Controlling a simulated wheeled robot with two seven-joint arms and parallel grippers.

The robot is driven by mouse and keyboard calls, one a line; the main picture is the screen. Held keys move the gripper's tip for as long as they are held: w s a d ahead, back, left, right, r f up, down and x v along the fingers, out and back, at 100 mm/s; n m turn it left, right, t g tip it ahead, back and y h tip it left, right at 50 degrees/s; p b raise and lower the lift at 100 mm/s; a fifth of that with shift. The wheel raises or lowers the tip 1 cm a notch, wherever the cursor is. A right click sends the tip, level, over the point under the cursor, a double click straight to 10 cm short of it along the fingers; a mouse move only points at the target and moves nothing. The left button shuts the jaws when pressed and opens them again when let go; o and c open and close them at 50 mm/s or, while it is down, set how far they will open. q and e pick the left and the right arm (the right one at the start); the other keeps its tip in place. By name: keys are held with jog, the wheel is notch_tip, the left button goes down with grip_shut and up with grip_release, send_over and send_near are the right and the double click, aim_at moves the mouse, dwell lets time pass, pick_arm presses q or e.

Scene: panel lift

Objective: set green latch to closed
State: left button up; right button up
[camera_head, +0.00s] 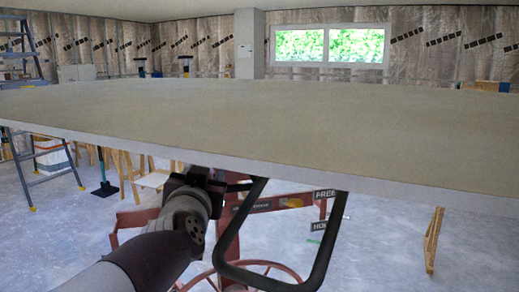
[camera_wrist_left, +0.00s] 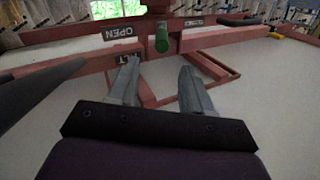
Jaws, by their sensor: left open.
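The green latch (camera_wrist_left: 161,38) is a small green cylinder standing out from a red bar of the lift in the left wrist view. An OPEN plate (camera_wrist_left: 123,32) is to its left, and a small plate too small to read (camera_wrist_left: 194,21) is to its right. My left gripper (camera_wrist_left: 158,88) is open, its two grey fingers pointing toward the latch, with nothing between them. The latch appears beyond the fingertips, apart from them. In the head view my left gripper (camera_head: 238,187) is under the front edge of the panel, and I cannot make out the latch there. My right gripper is out of view.
A large beige panel (camera_head: 260,115) lies on the red lift and hides much of it. A black looped handle (camera_head: 330,240) hangs in front, right of my left gripper. Signs reading FREE (camera_head: 324,194) and HOLD (camera_head: 319,226) are beside it. A stepladder (camera_head: 38,150) stands at left.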

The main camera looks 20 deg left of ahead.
pick_arm(q)
jog(key=x, duration=1.2)
jog(key=shift+w+a+b, duration=0.15)
jog(key=shift+a+b, duration=0.1)
jog(key=shift+b, duration=0.1)
jog(key=shift+f, duration=0.1)
grip_shut()
